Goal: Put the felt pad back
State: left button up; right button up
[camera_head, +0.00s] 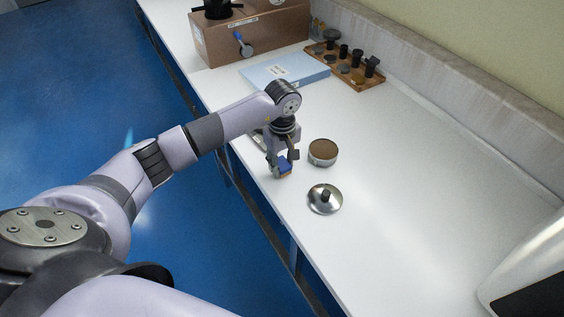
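My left gripper (280,160) points down above the white bench, left of an open round tin. It appears shut on a small block (285,170), blue above and tan below; the fingers hide part of it. I cannot tell whether this block is the felt pad or whether it touches the bench. The round tin (322,158) has metal sides and a brown surface inside. A shiny round lid (325,205) with a black knob lies apart, in front of the tin. My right gripper is not in view.
A light blue flat box (285,70) and a wooden tray (374,84) with several dark parts lie farther back. A brown case (270,32) stands behind them. The bench (420,190) is clear right of the tin. Its edge runs close on the left.

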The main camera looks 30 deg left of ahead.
aim_at(282, 163)
pick_arm(q)
jog(key=o, duration=0.4)
jog(key=shift+o, duration=0.2)
jog(key=shift+r+p, duration=0.15)
jog(key=shift+p, duration=0.15)
jog(key=shift+w+r, duration=0.1)
jog(key=shift+r, duration=0.3)
notch_tip(282, 163, up, 11)
jog(key=b, duration=0.2)
